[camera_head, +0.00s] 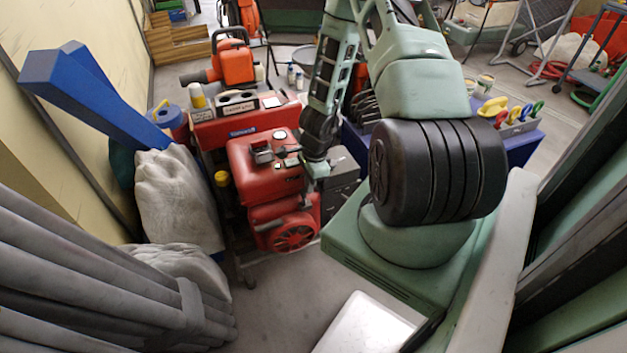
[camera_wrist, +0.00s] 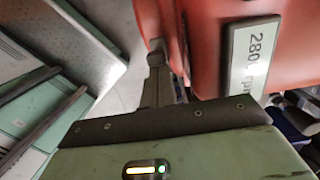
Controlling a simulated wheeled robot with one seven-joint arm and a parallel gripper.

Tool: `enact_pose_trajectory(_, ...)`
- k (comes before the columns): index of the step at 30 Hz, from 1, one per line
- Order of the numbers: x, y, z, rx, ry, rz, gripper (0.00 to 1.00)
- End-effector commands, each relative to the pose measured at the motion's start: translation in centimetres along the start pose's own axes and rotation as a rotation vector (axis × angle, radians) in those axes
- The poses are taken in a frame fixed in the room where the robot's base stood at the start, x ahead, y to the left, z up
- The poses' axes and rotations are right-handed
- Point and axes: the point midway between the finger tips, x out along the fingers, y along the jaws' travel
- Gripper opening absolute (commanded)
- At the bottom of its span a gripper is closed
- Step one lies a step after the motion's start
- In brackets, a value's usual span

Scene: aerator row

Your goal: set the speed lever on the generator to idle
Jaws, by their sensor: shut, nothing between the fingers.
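The red generator (camera_head: 265,165) stands left of my arm in the head view, with a round red recoil cover (camera_head: 292,232) low on its front. In the wrist view its red casing (camera_wrist: 210,50) fills the top middle and right, with a pale label reading "280. rpm" (camera_wrist: 254,58), partly cut off. My gripper (camera_head: 313,183) is at the generator's right side. In the wrist view its dark fingers (camera_wrist: 157,58) are shut, close beside the casing; I cannot tell whether they touch it. I cannot make out the speed lever in either view.
A grey sack (camera_head: 175,195) and grey pipes (camera_head: 80,280) crowd the left. A blue bin (camera_head: 522,150) with tools stands right of my arm. Some floor (camera_head: 285,300) in front is clear.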

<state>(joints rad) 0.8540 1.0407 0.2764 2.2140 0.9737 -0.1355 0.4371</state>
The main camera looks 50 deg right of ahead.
Motion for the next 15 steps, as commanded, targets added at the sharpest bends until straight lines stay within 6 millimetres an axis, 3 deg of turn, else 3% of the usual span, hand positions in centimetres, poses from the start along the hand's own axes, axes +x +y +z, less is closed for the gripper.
enact_pose_trajectory(7,-0.2,-0.1,1.2,-0.002,0.119,0.000,0.00)
enact_pose_trajectory(15,0.1,0.0,1.4,0.007,0.114,0.001,0.00)
